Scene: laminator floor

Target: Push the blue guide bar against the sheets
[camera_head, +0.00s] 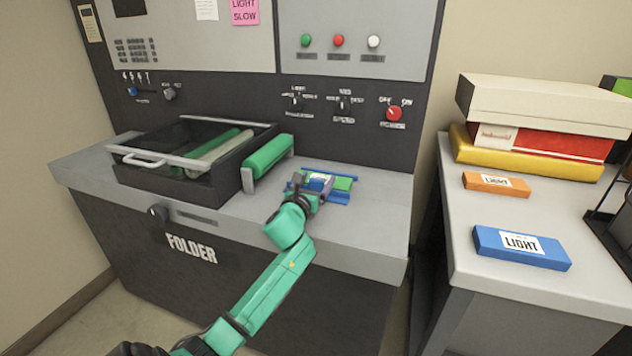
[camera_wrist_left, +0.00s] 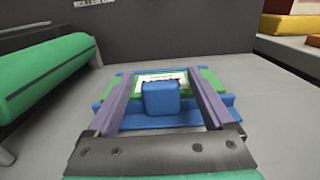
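The blue guide bar (camera_head: 337,198) lies along the front of a small feed area on the machine's grey ledge. In the left wrist view the bar (camera_wrist_left: 226,101) carries a raised blue block (camera_wrist_left: 160,99). Behind it lie white and green sheets (camera_wrist_left: 162,76); the green part also shows in the head view (camera_head: 343,183). My left gripper (camera_head: 318,180) is over the bar. In the wrist view its two fingers (camera_wrist_left: 163,90) are apart, one on each side of the block, with visible gaps. The contact between bar and sheets is hidden by the block. My right gripper is not in view.
A green roller (camera_head: 268,156) and a black tray (camera_head: 150,181) stand left of the feed area. Switches and a red knob (camera_head: 393,114) are on the panel behind. A side table (camera_head: 520,205) at right holds boxes, with orange (camera_head: 496,184) and blue (camera_head: 521,248) packets.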

